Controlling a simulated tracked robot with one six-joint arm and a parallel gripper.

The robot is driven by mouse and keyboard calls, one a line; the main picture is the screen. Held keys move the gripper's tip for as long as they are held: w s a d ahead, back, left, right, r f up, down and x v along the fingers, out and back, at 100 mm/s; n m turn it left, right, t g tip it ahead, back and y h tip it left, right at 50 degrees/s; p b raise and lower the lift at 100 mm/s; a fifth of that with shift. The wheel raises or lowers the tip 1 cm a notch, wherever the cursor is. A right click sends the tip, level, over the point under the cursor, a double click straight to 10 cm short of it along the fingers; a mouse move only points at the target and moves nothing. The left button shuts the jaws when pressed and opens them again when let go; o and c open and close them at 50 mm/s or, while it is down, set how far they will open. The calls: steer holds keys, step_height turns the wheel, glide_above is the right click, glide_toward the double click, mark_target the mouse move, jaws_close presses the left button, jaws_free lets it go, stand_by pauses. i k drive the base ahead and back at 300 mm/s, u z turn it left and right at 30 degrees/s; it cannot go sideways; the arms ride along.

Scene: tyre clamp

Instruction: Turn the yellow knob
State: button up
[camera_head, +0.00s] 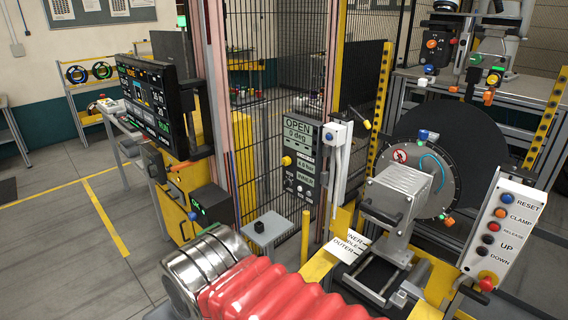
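A small yellow knob (286,161) sticks out at the left edge of a grey control panel (301,165) near the middle of the view. The panel's screen reads "OPEN" and "0 deg", with more small displays and dark controls below it. The knob is small here, so its turn position cannot be told. My gripper's fingers do not show in this view. A red ribbed sleeve with a shiny metal end lies across the bottom front, well below and in front of the panel; nothing touches the knob.
A white handle-like post (338,160) stands just right of the panel. A grey clamp machine (396,205) and a white button box (504,225) stand at right. A monitor (147,102) and a small dark box reading "OK" (209,207) are at left. A wire fence (284,70) stands behind.

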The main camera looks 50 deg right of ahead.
mark_target(286, 161)
steer(key=i, duration=0.85)
steer(key=u, duration=0.05)
